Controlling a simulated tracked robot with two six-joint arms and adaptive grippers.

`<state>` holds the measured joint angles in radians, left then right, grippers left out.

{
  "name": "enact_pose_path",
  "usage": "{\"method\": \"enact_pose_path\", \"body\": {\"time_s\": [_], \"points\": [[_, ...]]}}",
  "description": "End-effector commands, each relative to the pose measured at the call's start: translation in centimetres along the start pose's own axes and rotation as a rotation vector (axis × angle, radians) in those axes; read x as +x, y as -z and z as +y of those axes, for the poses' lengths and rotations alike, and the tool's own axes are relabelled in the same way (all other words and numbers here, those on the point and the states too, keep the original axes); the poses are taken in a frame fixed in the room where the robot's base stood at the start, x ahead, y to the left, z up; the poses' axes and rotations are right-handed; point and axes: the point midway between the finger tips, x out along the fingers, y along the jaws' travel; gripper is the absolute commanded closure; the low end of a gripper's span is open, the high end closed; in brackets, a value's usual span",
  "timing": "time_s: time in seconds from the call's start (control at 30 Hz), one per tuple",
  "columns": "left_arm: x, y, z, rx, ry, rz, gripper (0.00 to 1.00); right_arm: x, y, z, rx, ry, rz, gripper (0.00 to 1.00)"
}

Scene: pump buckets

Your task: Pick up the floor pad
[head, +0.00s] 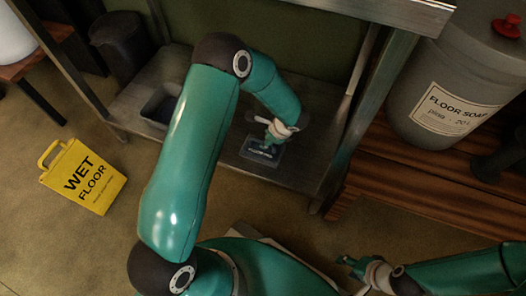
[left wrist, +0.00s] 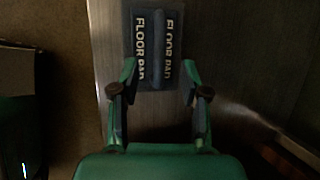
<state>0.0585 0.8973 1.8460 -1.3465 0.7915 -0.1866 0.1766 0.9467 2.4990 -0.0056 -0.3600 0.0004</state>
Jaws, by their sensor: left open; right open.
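The floor pad (head: 260,152) is a small dark rectangle lying on the low metal shelf, partly hidden by my left gripper in the head view. In the left wrist view the floor pad (left wrist: 177,60) shows white "FLOOR PAD" lettering and a raised dark ridge down its middle. My left gripper (left wrist: 159,68) is open, with its fingertips to either side of the pad's near part; whether they touch it cannot be told. It also shows in the head view (head: 270,143). My right gripper (head: 345,260) is open and empty at the lower right, away from the pad.
A dark tray (head: 160,103) sits on the low shelf (head: 205,132) left of the pad. A yellow wet floor sign (head: 84,178) stands on the floor at left. A floor soap drum (head: 440,115) stands on a wooden pallet (head: 400,180) at right. Metal legs flank the shelf.

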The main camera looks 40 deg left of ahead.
Motion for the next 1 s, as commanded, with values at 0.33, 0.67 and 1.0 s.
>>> {"method": "enact_pose_path", "body": {"time_s": [0.33, 0.67, 1.0], "points": [[2.6, 0.2, 0.0, 0.000, 0.000, 0.000, 0.55, 1.3, 0.0, 0.5, 0.000, 0.000, 0.000, 0.52], [6.4, 0.2, 0.0, 0.001, 0.001, 0.000, 0.55, 3.0, 0.0, 1.1, 0.000, 0.000, 0.000, 0.52], [6.2, 0.2, -0.1, 0.001, 0.001, 0.001, 0.76, 2.9, 0.0, 1.1, 0.000, 0.000, 0.000, 0.52]]}}
